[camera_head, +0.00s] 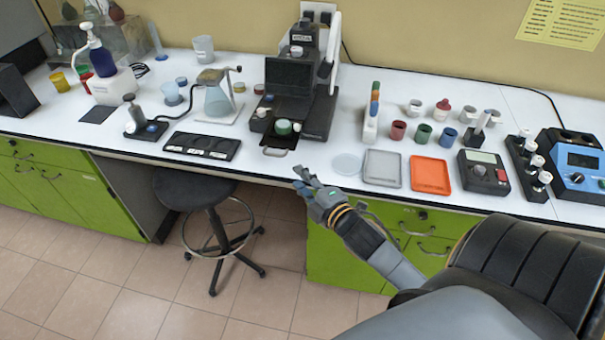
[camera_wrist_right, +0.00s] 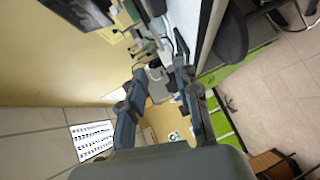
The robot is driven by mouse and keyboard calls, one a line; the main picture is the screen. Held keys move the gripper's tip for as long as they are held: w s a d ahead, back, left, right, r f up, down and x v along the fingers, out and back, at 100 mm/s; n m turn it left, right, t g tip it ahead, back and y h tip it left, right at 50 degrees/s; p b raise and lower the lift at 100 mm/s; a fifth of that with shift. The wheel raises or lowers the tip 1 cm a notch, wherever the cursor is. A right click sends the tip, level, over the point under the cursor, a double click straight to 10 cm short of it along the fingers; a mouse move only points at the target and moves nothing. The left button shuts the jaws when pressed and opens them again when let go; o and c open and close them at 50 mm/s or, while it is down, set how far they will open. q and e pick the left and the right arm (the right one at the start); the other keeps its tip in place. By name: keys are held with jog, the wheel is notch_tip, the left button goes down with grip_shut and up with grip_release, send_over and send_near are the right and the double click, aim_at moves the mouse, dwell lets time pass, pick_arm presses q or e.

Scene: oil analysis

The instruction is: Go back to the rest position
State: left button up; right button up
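My right gripper (camera_head: 303,180) is just off the front edge of the white bench (camera_head: 335,182), near the middle of the head view. Its arm comes in from the lower right. In the right wrist view the two fingers of the right gripper (camera_wrist_right: 160,82) stand apart with nothing between them. My left arm and gripper are in neither view.
A black instrument (camera_head: 290,80) with a green-capped jar stands behind the gripper. Grey and orange trays (camera_head: 430,175), cups and meters sit to the right. A black stool (camera_head: 195,187) stands before the bench. Green cabinets (camera_head: 335,255) are below. The floor at lower left is clear.

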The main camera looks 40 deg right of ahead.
jog(key=s+a+f+m+g, duration=0.1)
jog(key=s+f+m+g, duration=0.2)
jog(key=f, duration=0.8)
jog(key=s+a+f+m+g, duration=0.15)
jog(key=s+f, duration=0.35)
jog(key=f, duration=0.7)
jog(key=s+f+m+g, duration=0.3)
jog(key=s+f, duration=0.1)
jog(key=f, duration=0.7)
jog(key=s+a+f+m+g, duration=0.1)
jog(key=s+a+f+g, duration=0.1)
jog(key=s+f, duration=0.3)
jog(key=s+a+f+m+g, duration=0.2)
jog(key=s+f, duration=0.4)
jog(key=s, duration=0.7)
jog(key=s+a+f+m+g+y, duration=0.1)
jog(key=s+a+f+m+g, duration=0.1)
jog(key=s+f, duration=0.4)
jog(key=s+a+g, duration=0.1)
jog(key=s, duration=0.2)
jog(key=shift+s+f+g, duration=0.25)
jog(key=shift+s+g, duration=0.1)
jog(key=shift+s, duration=0.05)
jog(key=shift+m, duration=0.25)
